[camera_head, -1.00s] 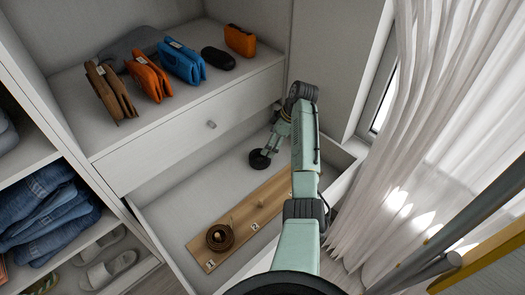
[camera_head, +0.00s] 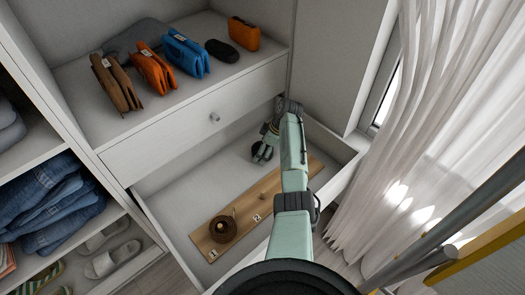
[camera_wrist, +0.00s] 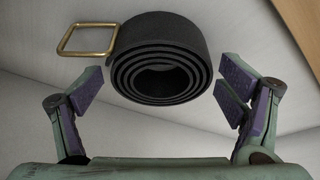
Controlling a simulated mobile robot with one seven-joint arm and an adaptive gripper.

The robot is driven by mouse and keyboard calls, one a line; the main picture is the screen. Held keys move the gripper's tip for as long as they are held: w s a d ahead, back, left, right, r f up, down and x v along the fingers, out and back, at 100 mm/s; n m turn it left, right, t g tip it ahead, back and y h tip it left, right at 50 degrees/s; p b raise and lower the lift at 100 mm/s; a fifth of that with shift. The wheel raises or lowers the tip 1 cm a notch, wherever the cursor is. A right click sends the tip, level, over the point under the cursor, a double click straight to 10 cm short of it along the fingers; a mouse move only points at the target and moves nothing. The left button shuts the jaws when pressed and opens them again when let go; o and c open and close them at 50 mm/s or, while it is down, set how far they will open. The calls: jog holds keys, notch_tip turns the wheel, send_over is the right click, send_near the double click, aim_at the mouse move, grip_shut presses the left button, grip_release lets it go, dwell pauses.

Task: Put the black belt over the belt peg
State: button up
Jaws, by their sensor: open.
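The coiled black belt (camera_wrist: 165,32), with a brass buckle (camera_wrist: 88,40), shows in the wrist view between and just beyond my open fingers. My gripper (camera_wrist: 160,82) has one finger on each side of the coil, with visible gaps. In the head view my gripper (camera_head: 264,150) is low in the open drawer, over the belt, which it mostly hides. A wooden peg board (camera_head: 240,212) lies in the drawer. Its bare peg (camera_head: 263,195) stands by label 2. A coiled brown belt (camera_head: 222,229) sits around the peg by label 1.
The drawer's walls (camera_head: 335,185) enclose the board and belt. A shelf above holds several wallets (camera_head: 185,55), a black case (camera_head: 222,50) and an orange pouch (camera_head: 243,34). Jeans (camera_head: 50,205) and slippers (camera_head: 105,260) fill cubbies at left. A white curtain (camera_head: 440,130) hangs at right.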

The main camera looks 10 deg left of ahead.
jog(key=c, duration=1.4)
